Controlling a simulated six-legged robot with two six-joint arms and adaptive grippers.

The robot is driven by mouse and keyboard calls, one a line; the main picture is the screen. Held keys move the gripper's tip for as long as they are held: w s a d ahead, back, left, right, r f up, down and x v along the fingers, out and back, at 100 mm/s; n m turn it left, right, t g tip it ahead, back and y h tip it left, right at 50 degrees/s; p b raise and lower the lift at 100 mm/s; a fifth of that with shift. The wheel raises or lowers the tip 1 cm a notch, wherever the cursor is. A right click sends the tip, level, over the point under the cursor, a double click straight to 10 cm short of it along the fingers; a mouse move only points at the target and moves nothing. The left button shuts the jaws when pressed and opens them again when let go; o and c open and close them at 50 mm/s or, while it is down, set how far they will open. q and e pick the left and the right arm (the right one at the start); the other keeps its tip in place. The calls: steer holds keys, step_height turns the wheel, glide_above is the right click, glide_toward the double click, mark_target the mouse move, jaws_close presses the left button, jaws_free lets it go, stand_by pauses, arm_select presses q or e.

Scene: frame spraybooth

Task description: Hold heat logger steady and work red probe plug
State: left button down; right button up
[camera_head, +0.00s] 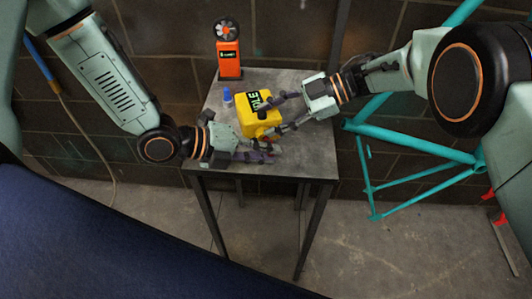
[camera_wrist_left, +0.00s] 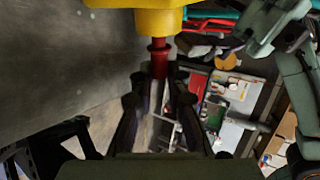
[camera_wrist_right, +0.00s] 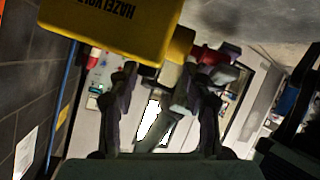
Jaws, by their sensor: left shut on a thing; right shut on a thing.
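The yellow heat logger (camera_head: 246,121) stands on the small grey table, its dark display with green characters facing up. It also fills the top of the right wrist view (camera_wrist_right: 110,25). My right gripper (camera_head: 263,119) comes from the right and is shut on the logger; a yellow part of it shows between the fingertips in the right wrist view. The red probe plug (camera_wrist_left: 159,60) sticks out of the logger's underside as seen in the left wrist view. My left gripper (camera_head: 268,153) is shut on this plug at the logger's near side. The fingers hide part of the plug.
The grey table (camera_head: 310,160) has bare room at its right and front. An orange device with a round fan (camera_head: 229,60) stands at its back left, and a small blue object (camera_head: 227,95) stands left of the logger. A teal tube frame (camera_head: 420,145) is right of the table.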

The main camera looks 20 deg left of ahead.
arm_select(q)
steer(key=shift+w+a, duration=0.4)
steer(key=shift+w, duration=0.15)
arm_select(e)
steer(key=shift+s+f, duration=0.25)
steer(key=shift+f, duration=0.2)
arm_select(q)
steer(key=c, duration=1.3)
jaws_free()
steer(key=shift+o, duration=0.2)
arm_select(e)
steer(key=o, duration=1.3)
steer(key=shift+o, duration=1.2)
arm_select(q)
steer(key=shift+w+a, duration=0.1)
arm_select(e)
steer(key=shift+w, duration=0.15)
steer(key=shift+r, duration=0.1)
